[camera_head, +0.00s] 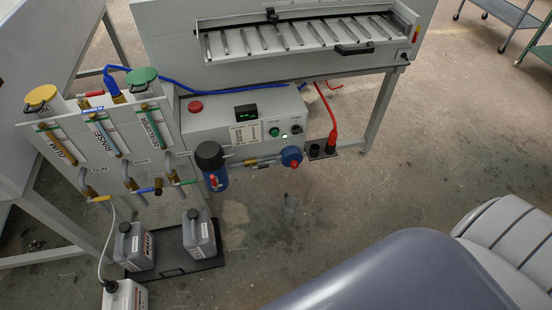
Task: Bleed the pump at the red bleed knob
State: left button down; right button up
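A small blue pump (291,155) sits at the lower right of the grey control box, joined to brass pipe fittings. A small red knob (295,163) shows on its front. To its left hangs a filter housing (211,158) with a black top and a blue bowl. A small red part (213,181) shows on that bowl. I cannot tell for sure which of these two red parts is the bleed knob. Neither of my grippers is in view, and nothing touches the pump or filter.
A valve panel (112,160) stands left, with grey canisters (134,246) in a black tray (174,271) below. A red hose (333,120) hangs right. The middle floor is largely clear.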

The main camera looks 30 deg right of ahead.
aim_at(294, 164)
jog(key=k+l+z, duration=0.1)
jog(key=z, duration=0.85)
